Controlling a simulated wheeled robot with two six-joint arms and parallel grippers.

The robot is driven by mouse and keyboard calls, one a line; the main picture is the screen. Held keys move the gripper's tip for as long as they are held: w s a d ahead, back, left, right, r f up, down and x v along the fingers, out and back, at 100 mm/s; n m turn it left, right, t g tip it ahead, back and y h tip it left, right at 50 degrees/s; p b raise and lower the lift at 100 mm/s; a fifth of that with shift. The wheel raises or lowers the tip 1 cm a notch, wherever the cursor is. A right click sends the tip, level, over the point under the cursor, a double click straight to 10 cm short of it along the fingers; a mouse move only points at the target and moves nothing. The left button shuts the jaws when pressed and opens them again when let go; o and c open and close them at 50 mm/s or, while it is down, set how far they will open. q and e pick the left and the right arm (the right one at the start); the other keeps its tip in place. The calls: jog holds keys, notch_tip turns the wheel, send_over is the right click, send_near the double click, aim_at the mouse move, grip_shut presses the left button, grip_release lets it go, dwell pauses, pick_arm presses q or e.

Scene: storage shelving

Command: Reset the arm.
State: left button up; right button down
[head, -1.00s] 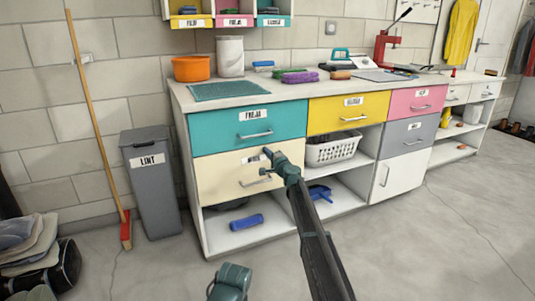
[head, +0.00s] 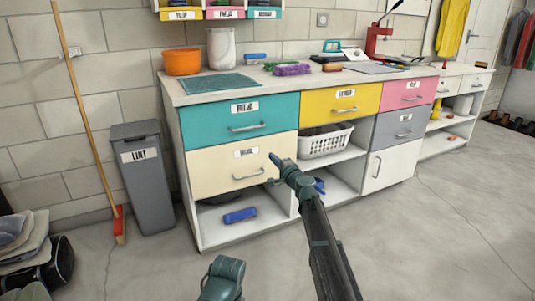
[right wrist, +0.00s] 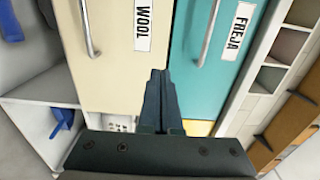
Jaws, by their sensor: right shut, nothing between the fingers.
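My right gripper (head: 274,158) is shut and empty, in front of the right part of the cream drawer (head: 215,177). In the right wrist view the closed fingers (right wrist: 159,75) point at the cabinet, near the line between the cream drawer (right wrist: 118,75) labelled WOOL and the teal drawer (right wrist: 205,85). The fingers show apart from both drawer handles. My right arm comes up from the bottom of the head view.
The yellow drawer (head: 340,102) and a white basket (head: 326,140) are right of the teal drawer. A blue item (head: 240,215) lies on the lower shelf. A grey bin (head: 147,180) and a broom stand left. Open floor lies right of my arm.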

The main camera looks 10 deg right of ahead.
jog(key=s+a+f+n+g, duration=0.2)
jog(key=s+f+n+g, duration=0.15)
jog(key=s, duration=0.45)
jog(key=s+a+f+n+g+y, duration=0.1)
jog(key=s+a+f+n+g, duration=0.15)
jog(key=s+f+n, duration=0.35)
jog(key=s+a+f+n+g, duration=0.2)
jog(key=s+f+g, duration=0.15)
jog(key=s, duration=0.55)
jog(key=s+d+f+n+g+h, duration=0.1)
jog(key=s+d+f+g+h, duration=0.3)
jog(key=s, duration=0.7)
jog(key=s+d+f+n+g+h, duration=0.25)
jog(key=s+d+f, duration=0.3)
jog(key=s, duration=0.55)
jog(key=s+a+r+n+g+h+p, duration=0.1)
jog(key=s+a+r+n+p, duration=0.15)
jog(key=a+r+p, duration=0.25)
jog(key=s+a+r+n+h+p, duration=0.1)
jog(key=s+a+r+p, duration=0.2)
jog(key=a+r+p, duration=0.15)
notch_tip(320, 180, up, 37)
jog(key=p, duration=3.6)
jog(key=shift+m, duration=0.35)
